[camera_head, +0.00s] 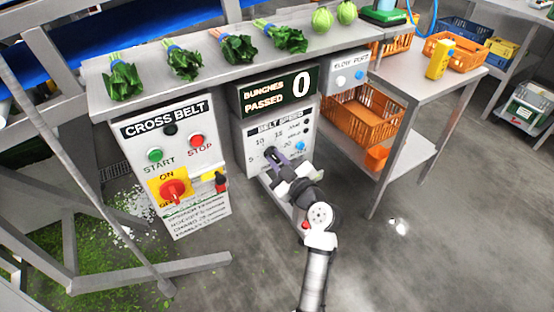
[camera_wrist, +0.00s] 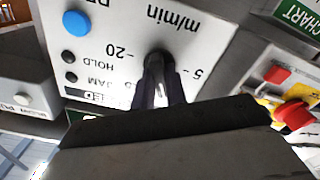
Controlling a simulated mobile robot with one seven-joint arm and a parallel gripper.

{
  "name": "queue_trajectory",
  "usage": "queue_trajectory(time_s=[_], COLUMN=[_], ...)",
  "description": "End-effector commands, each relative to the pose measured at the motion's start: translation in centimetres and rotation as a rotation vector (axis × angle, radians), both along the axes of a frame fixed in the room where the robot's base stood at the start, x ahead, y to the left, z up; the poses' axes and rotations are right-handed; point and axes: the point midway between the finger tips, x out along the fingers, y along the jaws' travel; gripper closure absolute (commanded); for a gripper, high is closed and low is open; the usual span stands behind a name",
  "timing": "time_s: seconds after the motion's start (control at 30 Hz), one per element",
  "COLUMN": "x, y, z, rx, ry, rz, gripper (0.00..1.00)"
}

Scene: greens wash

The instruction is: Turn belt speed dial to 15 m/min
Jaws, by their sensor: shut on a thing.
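The belt speed panel (camera_head: 255,141) is a white box face under the bunches counter, with scale marks 5, 10, 15 and 20 around a dial. My gripper (camera_head: 275,160) reaches the panel from the front, and its fingers cover the dial in the head view. In the wrist view the panel (camera_wrist: 105,30) appears upside down, with "m/min", "20" and "5" legible. There the dark round belt speed dial (camera_wrist: 158,60) sits between the fingertips of my gripper (camera_wrist: 161,82), which is shut on it. The dial's pointer is hidden, so its setting cannot be read.
Left is the cross belt box (camera_head: 178,130) with a green start button (camera_head: 155,155), red stop button (camera_head: 196,140) and red rotary switch (camera_head: 174,191). A blue button (camera_head: 300,146) is close right of my gripper. An orange crate (camera_head: 362,118) stands farther right. Greens lie on the shelf above.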

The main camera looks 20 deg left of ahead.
Motion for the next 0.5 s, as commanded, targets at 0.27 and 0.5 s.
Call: queue_trajectory(time_s=[0.27,0.5], x=[0.0,0.04], y=[-0.02,-0.06], z=[-0.06,-0.05], rx=[0.028,0.117], ry=[0.035,0.15], rz=[0.0,0.0], gripper=[1.0,1.0])
